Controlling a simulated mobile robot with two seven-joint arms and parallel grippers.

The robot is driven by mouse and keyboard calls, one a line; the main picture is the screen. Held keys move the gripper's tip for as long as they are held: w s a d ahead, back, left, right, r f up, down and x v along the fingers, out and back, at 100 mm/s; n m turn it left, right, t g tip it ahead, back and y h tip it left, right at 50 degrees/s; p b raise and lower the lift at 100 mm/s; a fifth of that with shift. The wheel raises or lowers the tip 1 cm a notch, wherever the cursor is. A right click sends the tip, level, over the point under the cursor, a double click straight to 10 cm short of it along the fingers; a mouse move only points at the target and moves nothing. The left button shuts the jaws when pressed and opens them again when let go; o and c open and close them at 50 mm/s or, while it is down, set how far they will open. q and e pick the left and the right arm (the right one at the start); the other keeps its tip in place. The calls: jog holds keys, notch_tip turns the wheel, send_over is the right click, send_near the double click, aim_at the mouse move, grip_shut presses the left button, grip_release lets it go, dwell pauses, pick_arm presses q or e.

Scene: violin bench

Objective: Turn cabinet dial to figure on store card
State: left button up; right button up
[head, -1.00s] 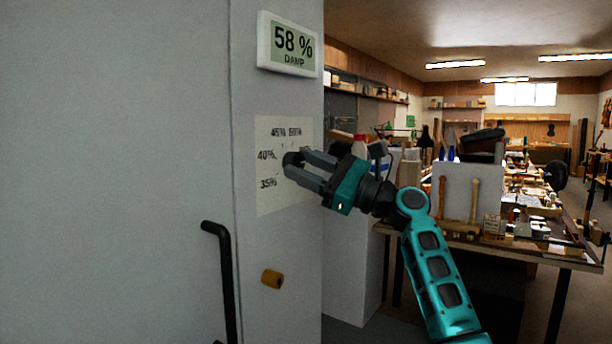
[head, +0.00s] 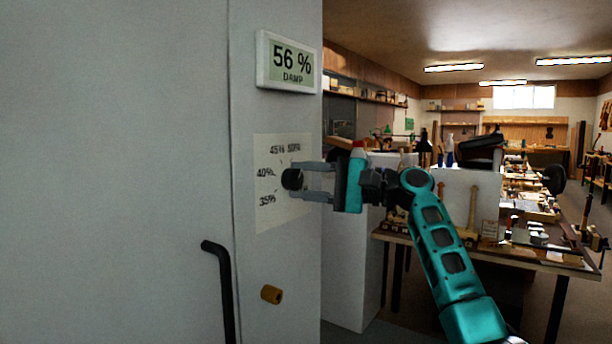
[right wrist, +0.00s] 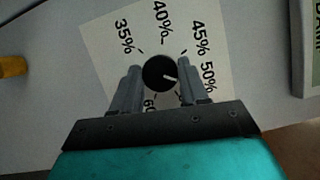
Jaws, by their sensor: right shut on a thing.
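The round black dial (head: 290,179) sits on a pale scale sheet (head: 268,218) on the grey cabinet (head: 275,245). My right gripper (head: 299,180) is shut on it, one finger on either side. In the right wrist view the dial (right wrist: 156,68) has a white mark pointing right and slightly down, past the 50% label. The 35%, 40%, 45% and 50% labels show; lower ones are partly hidden by the fingers. The display (head: 289,63) above reads 56 % DAMP. I cannot make out a store card. My left gripper is not in view.
A black door handle (head: 222,280) is at the left and an ochre knob (head: 271,294) sticks out below the sheet. A cluttered workbench (head: 540,262) stands behind my right arm. Space in front of the cabinet face is clear.

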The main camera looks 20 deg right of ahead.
jog(key=shift+r+n+h+p, duration=0.1)
jog(key=shift+n+h+p, duration=0.2)
jog(key=shift+n, duration=0.6)
jog(key=o, duration=1.1)
jog(key=shift+c, duration=0.2)
jog(key=shift+d, duration=0.1)
jog(key=b+v, duration=0.1)
jog(key=v, duration=1.1)
jog(key=shift+d+r, duration=0.15)
jog(key=shift+d, duration=0.25)
jog(key=shift+s, duration=0.1)
